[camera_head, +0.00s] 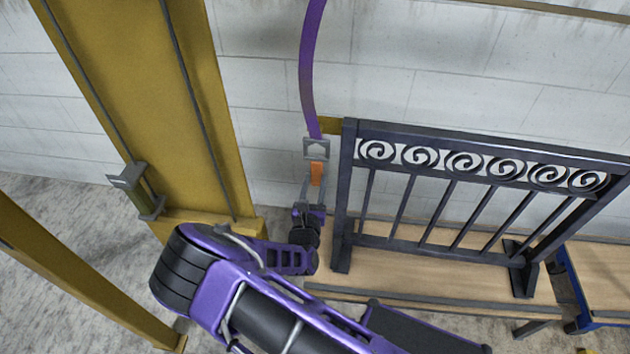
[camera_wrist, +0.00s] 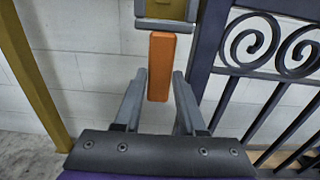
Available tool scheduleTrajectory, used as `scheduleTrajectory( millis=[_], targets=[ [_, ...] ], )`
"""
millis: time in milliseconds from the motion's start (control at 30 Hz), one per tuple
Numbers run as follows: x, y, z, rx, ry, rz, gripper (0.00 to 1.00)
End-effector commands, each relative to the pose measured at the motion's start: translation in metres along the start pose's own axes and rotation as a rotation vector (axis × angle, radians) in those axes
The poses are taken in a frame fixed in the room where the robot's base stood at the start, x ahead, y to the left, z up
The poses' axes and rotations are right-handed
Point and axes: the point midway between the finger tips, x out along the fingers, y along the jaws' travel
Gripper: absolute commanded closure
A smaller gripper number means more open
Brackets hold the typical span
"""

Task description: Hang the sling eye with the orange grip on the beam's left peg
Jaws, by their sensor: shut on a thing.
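The sling is a purple strap (camera_head: 308,70) that hangs from above the head view and ends in a grey metal eye (camera_head: 316,146). The orange grip (camera_head: 317,173) sits directly below the eye. In the wrist view the orange grip (camera_wrist: 161,65) stands upright between the fingers, under the grey eye fitting (camera_wrist: 165,24). My gripper (camera_head: 314,182) is shut on the orange grip from below, left of the dark gate; its fingers also show in the wrist view (camera_wrist: 159,80). I cannot make out the beam's left peg in either view.
A dark gate with scrolls (camera_head: 440,160) stands upright close to the right of my gripper, on a wooden-topped bench (camera_head: 420,288). A yellow column (camera_head: 165,110) stands to the left, with a grey bracket (camera_head: 138,188) on it. A thin bar (camera_head: 550,9) crosses the top right.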

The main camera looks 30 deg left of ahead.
Motion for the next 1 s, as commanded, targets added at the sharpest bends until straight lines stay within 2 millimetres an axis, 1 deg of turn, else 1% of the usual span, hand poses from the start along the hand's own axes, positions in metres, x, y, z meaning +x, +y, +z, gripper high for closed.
scheduleTrajectory(
  millis=[200, 500, 667, 1000],
  targets=[
    [-0.018, 0.0, 0.001, 0.001, -0.001, 0.0, 1.0],
    [-0.04, 0.0, 0.001, 0.001, -0.001, 0.0, 1.0],
    [-0.044, 0.0, 0.001, 0.001, -0.002, 0.0, 1.0],
    [-0.044, 0.0, 0.001, 0.001, -0.002, 0.0, 1.0]
  ],
)
